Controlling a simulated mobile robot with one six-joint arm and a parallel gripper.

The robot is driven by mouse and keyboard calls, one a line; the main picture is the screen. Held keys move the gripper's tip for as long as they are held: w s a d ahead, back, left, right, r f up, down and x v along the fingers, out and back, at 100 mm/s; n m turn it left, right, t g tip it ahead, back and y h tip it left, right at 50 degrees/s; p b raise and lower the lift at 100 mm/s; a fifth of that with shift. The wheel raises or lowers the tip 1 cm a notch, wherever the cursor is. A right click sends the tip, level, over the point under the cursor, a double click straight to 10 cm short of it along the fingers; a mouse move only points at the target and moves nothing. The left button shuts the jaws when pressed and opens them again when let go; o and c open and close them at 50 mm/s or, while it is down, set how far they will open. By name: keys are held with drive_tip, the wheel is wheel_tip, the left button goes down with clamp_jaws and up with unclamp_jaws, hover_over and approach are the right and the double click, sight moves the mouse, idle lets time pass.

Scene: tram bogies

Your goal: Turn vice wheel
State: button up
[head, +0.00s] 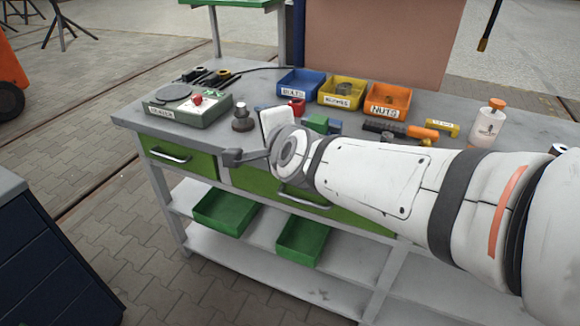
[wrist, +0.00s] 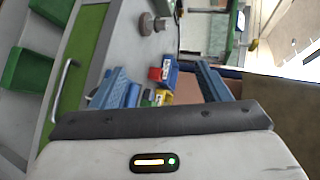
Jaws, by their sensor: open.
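My gripper (wrist: 162,70) is open and empty in the wrist view, with its two bluish fingers spread apart. In the head view my white arm reaches in from the right over the bench front, and its wrist end hangs just in front of the bench edge. I cannot make out a vice or its wheel for certain in either view; my arm hides part of the bench. A grey stepped round piece (head: 243,120) stands on the bench beyond my wrist. It also shows in the wrist view (wrist: 147,23), apart from the fingers.
The bench (head: 240,88) carries a tester box (head: 190,110) at left and blue (head: 297,84), yellow (head: 341,93) and orange (head: 388,99) bins behind. A white bottle (head: 489,122) stands at right. Green drawers (head: 180,160) and shelf trays (head: 224,211) are below.

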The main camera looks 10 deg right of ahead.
drive_tip(key=s+d+f+m+t+h+b, duration=0.1)
drive_tip(key=d+f+m+h+b, duration=0.1)
drive_tip(key=f+m+h+b, duration=0.8)
drive_tip(key=s+d+f+m+t+h+b, duration=0.1)
drive_tip(key=f+m+h+b, duration=0.35)
drive_tip(key=m, duration=1.05)
drive_tip(key=w+d+r+y+b, duration=0.1)
drive_tip(key=w+d+b, duration=0.1)
drive_tip(key=w, duration=0.4)
drive_tip(key=shift+w+d+r+y, duration=0.25)
drive_tip(key=shift+d+y, duration=0.1)
drive_tip(key=shift+d, duration=0.4)
drive_tip(key=shift+c, duration=0.3)
drive_tip(key=c, duration=0.9)
